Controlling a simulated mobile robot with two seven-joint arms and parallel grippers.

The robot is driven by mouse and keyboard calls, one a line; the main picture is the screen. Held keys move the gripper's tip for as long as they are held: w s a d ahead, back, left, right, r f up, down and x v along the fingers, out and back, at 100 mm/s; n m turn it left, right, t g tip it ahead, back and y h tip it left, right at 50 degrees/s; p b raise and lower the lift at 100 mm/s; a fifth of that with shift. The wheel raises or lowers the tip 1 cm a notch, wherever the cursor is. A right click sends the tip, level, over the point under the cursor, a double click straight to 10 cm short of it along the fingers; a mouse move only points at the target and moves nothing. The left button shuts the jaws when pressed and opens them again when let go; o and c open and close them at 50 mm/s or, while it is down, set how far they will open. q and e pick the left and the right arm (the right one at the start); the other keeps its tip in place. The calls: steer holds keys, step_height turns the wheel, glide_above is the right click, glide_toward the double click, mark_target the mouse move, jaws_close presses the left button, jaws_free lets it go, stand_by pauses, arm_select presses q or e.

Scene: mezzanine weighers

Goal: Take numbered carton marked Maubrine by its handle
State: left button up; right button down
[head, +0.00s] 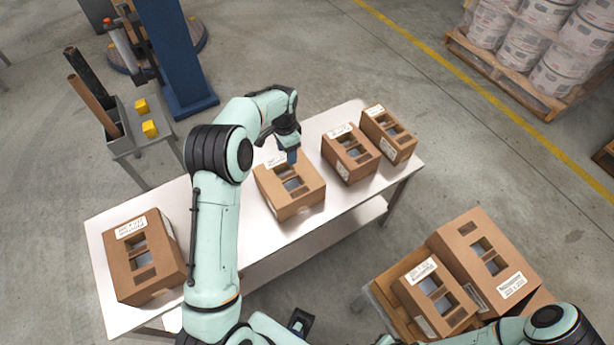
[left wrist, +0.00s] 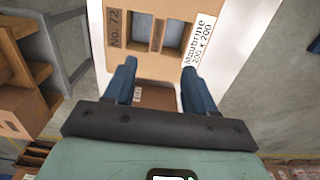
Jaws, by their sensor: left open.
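The carton marked Maubrine (left wrist: 145,66) shows in the left wrist view with "No. 72" and "Maubrine 200 x 200" on its top. Its handle (left wrist: 158,35) is the strip between two openings. In the head view this appears to be the brown carton (head: 307,178) in the middle of the white table, its label too small to read there. My left gripper (head: 291,158) is over its far edge, open and empty. In the left wrist view the fingers (left wrist: 158,68) point toward the carton, short of the handle. A dark part at the bottom may be my right gripper (head: 300,321).
On the white table (head: 262,240) stand a carton (head: 143,258) at the left and two cartons (head: 350,156) (head: 388,136) at the right. Two more cartons (head: 435,298) (head: 490,262) are at the lower right. A blue column (head: 173,55) stands behind.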

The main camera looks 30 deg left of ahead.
arm_select(q)
glide_above(288, 176)
step_height(288, 176, down, 7)
steer(key=shift+w+a+f, duration=0.1)
steer(key=shift+a+f, duration=0.05)
steer(key=shift+f, duration=2.9)
steer(key=shift+d, duration=0.2)
jaws_close()
steer(key=shift+r, duration=0.1)
